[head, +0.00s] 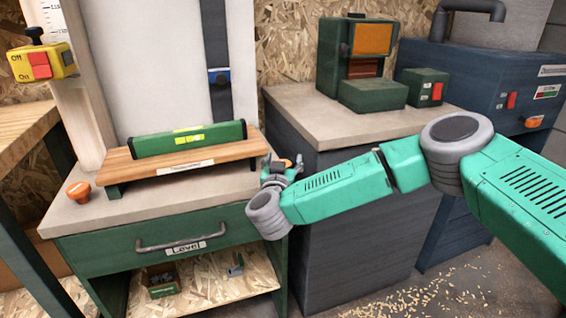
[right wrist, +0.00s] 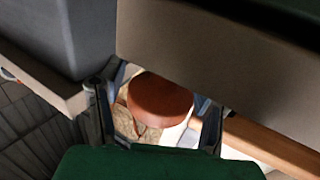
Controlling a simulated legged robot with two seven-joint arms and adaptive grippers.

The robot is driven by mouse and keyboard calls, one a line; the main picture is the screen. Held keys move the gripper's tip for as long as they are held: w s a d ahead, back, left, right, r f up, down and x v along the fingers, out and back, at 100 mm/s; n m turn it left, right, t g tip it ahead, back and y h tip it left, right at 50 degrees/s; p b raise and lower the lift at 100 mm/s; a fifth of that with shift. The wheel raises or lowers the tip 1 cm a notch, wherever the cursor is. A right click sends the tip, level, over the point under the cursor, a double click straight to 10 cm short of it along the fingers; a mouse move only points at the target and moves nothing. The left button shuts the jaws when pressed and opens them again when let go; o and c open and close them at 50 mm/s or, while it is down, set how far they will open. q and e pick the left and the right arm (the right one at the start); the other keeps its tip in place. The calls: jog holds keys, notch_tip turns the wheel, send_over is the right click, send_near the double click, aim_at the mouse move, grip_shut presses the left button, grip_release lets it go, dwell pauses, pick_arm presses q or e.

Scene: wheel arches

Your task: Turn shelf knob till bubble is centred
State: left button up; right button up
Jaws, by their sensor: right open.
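A green spirit level (head: 188,139) with a yellow-green vial lies on a small wooden shelf (head: 225,152); the bubble is too small to make out. My right gripper (head: 282,172) is at the shelf's right end. An orange knob (head: 285,163) shows there, partly hidden by the fingers. In the right wrist view, the round, reddish-brown knob (right wrist: 160,98) lies between the two open fingers of the gripper (right wrist: 157,118). I cannot tell whether either finger touches it. My left gripper is not in view.
Another orange knob (head: 78,190) sits at the bench's front left. A green drawer with a grey handle (head: 180,243) is below. A yellow switch box (head: 41,63) hangs at the left. A green machine (head: 356,55) stands on the grey cabinet behind my right arm.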

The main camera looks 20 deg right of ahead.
jog(key=c, duration=1.3)
jog(key=shift+f, duration=0.1)
grip_shut()
jog(key=shift+f, duration=0.1)
